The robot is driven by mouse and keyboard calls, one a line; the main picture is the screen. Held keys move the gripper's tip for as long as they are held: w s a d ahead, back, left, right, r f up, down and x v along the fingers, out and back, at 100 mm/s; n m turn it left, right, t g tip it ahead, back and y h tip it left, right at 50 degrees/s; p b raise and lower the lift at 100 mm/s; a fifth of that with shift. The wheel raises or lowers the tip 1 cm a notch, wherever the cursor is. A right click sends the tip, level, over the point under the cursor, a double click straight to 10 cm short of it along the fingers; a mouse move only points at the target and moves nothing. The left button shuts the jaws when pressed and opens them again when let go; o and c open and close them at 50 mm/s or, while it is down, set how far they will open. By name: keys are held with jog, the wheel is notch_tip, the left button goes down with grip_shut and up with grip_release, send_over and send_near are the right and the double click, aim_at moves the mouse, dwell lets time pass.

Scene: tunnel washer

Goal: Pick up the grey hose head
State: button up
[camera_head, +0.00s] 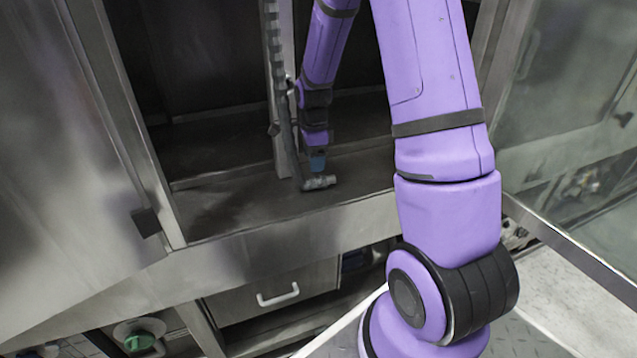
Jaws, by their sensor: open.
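The grey hose head (319,182) hangs at the lower end of a dark ribbed hose (275,62), close above the floor of the metal washer opening. My purple arm reaches into the opening from the right.
A vertical metal post (283,150) stands just left of my gripper. The washer's front ledge (290,228) runs below the opening. A drawer with a white handle (278,295) and a green knob (139,341) are lower down. The opening's floor to the left is clear.

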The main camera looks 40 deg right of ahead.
aim_at(314, 179)
jog(key=shift+a+f, duration=0.1)
jog(key=shift+f, duration=3.9)
jog(key=c, duration=1.1)
jog(key=shift+r, duration=0.15)
jog(key=shift+r, duration=0.65)
notch_tip(314, 179, up, 2)
jog(key=shift+r, duration=0.15)
jog(key=s+d, duration=0.3)
jog(key=s, duration=0.1)
jog(key=s+d, duration=0.4)
jog(key=s+d+r, duration=0.1)
jog(key=s+d, duration=0.2)
jog(key=s, duration=0.1)
jog(key=shift+d, duration=0.35)
grip_shut()
